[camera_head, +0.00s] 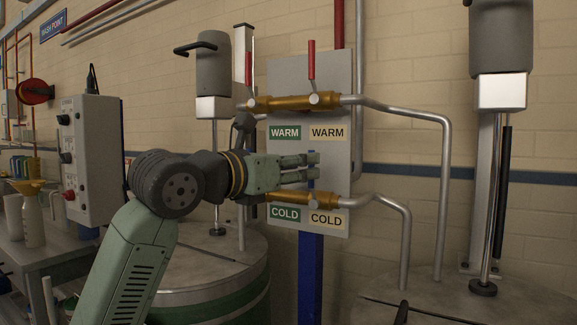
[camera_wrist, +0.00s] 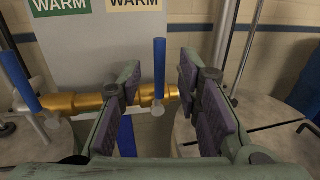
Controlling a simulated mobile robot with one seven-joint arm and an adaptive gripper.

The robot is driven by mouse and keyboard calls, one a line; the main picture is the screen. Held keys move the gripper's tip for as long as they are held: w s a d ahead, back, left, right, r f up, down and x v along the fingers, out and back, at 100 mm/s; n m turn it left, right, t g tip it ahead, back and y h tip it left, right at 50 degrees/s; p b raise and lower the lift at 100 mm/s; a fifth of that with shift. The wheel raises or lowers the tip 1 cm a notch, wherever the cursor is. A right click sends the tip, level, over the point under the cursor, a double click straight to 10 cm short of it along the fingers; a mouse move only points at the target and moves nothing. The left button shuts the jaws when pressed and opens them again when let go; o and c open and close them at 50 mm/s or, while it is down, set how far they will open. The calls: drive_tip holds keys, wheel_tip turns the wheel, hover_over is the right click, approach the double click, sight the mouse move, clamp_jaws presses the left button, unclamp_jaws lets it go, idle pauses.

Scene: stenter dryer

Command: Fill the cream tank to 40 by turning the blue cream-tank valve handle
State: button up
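The blue handle (camera_wrist: 159,62) above the COLD cream label (camera_head: 326,220) stands upright on a brass valve (camera_head: 317,200). In the wrist view it appears between the two fingers of my gripper (camera_wrist: 160,88), with a gap on each side. In the head view my gripper (camera_head: 314,166) is open, pointing right in front of the panel, and only a short part of this blue handle (camera_head: 311,184) shows below the fingers. I cannot tell how deep the handle lies between them. The cream-side tank top (camera_head: 470,305) is at the lower right. No level reading is visible.
A second blue handle (camera_wrist: 18,78) stands left of my gripper, on the green-label side. Two red WARM handles (camera_head: 311,62) rise above the upper brass pipe. A bent steel pipe (camera_head: 406,225) runs down at right. The green-banded tank (camera_head: 205,300) is at left.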

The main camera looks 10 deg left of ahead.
drive_tip(key=shift+x, duration=2.2)
clamp_jaws()
idle(0.5)
